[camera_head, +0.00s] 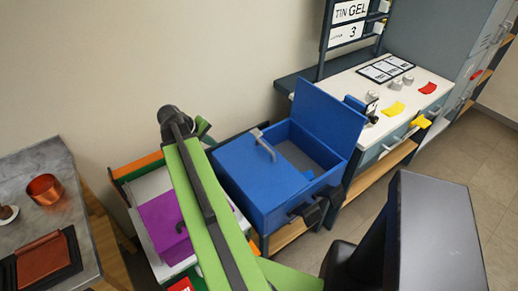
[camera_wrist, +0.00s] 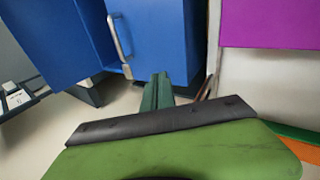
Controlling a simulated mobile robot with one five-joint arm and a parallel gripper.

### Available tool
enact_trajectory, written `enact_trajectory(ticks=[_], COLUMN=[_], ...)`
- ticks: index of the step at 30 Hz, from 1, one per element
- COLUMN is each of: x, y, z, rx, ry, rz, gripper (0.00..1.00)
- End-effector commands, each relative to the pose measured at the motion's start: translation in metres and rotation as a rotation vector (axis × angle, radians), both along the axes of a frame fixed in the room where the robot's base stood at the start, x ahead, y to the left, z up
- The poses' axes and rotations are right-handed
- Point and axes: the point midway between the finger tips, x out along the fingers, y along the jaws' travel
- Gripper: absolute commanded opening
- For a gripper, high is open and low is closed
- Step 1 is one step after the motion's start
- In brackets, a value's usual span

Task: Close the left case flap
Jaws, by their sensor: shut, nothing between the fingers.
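The blue case (camera_head: 288,204) stands right of my arm in the head view. Its left flap (camera_head: 240,172) lies roughly flat over the left half of the opening, with a grey bar handle (camera_head: 263,145) near its inner edge. I cannot tell whether it is fully seated. The other flap (camera_head: 322,112) stands raised at the right. In the wrist view, blue case panels (camera_wrist: 58,40) and a metal handle (camera_wrist: 119,40) show beyond my gripper (camera_wrist: 160,82). My gripper is shut and empty, apart from the handle. In the head view my arm mostly hides it.
A purple panel (camera_head: 163,224) in an open-topped container lies left of the case, partly behind my arm. A grey counter (camera_head: 35,170) with a copper pot (camera_head: 45,188) is at far left. A white worktop (camera_head: 345,90) with yellow and red pieces stands beyond the case.

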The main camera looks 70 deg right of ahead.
Motion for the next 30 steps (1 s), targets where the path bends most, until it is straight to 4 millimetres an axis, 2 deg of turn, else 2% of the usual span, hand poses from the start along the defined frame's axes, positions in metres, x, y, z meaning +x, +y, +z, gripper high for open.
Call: enact_trajectory(ticks=[1, 3, 6, 11, 14, 24, 30], x=[-0.030, -0.062, -0.087, -0.093, -0.095, -0.118, -0.131], y=[-0.030, -0.057, -0.076, -0.081, -0.084, -0.122, -0.144], z=[-0.003, 0.001, 0.005, 0.006, -0.002, -0.060, -0.088], rx=[-0.031, -0.064, -0.089, -0.096, -0.095, -0.094, -0.095], ry=[0.026, 0.059, 0.087, 0.094, 0.093, 0.092, 0.092], rz=[-0.041, -0.073, -0.098, -0.102, -0.102, -0.103, -0.102], gripper=[0.00, 0.00, 0.00, 0.00, 0.00, 0.00, 0.00])
